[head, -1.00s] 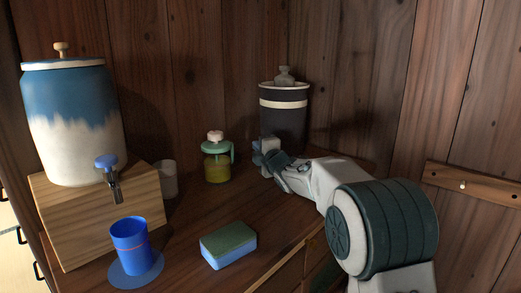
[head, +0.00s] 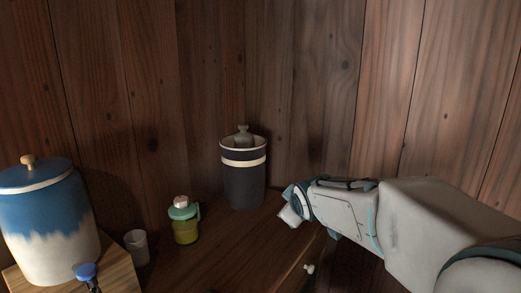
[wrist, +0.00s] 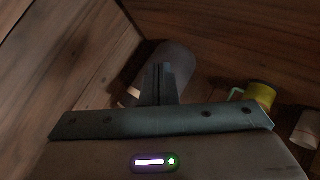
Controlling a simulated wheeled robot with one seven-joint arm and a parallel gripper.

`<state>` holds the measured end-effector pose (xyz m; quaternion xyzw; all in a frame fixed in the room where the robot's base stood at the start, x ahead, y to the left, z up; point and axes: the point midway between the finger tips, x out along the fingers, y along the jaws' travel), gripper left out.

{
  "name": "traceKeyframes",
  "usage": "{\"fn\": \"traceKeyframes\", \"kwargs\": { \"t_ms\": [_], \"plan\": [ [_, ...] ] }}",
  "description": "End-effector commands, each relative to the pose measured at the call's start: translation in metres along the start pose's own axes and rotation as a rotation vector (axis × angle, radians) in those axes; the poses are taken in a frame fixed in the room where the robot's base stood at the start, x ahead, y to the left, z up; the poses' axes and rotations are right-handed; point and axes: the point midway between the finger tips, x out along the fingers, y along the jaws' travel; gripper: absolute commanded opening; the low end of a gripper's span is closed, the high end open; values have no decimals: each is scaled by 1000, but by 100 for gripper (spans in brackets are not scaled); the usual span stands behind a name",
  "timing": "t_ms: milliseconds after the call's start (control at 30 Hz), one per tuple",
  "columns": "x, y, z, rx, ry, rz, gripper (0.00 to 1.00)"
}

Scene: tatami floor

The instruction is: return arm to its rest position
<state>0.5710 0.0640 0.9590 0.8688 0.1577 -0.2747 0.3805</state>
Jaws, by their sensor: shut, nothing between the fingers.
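My gripper (head: 290,207) is at the end of my arm, to the right of the dark canister, above the counter. In the wrist view my gripper (wrist: 158,72) has its fingers together with nothing between them. The dark canister (head: 243,185) with a pale band and a grey knob stands upright in the corner; part of it shows behind the fingers in the wrist view (wrist: 174,58). My arm reaches in from the right side of the head view.
A blue and white dispenser (head: 50,225) stands on a wooden box (head: 122,272) at left. A white cup (head: 137,247) and a yellow-green jar (head: 186,228) with a handle stand on the counter (head: 215,252). Wooden walls close the corner. A drawer knob (head: 309,268) shows at the front.

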Motion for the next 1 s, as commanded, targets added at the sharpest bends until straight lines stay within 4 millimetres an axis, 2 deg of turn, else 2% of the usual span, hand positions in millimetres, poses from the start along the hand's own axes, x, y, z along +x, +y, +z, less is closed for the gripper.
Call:
{"fn": "traceKeyframes", "kwargs": {
  "t_ms": [33, 167, 400, 500, 600, 700, 1000],
  "plan": [
    [-31, 10, 4, 68, -50, -20, 0],
    [-84, 7, 33, 254, -186, -76, 0],
    [-184, -17, 78, 584, -442, -162, 0],
    [-218, -30, 92, 697, -535, -188, 0],
    [-243, -42, 101, 781, -605, -205, 0],
    [-257, -51, 108, 831, -650, -217, 0],
    [-262, -56, 111, 851, -671, -222, 0]
  ]
}}
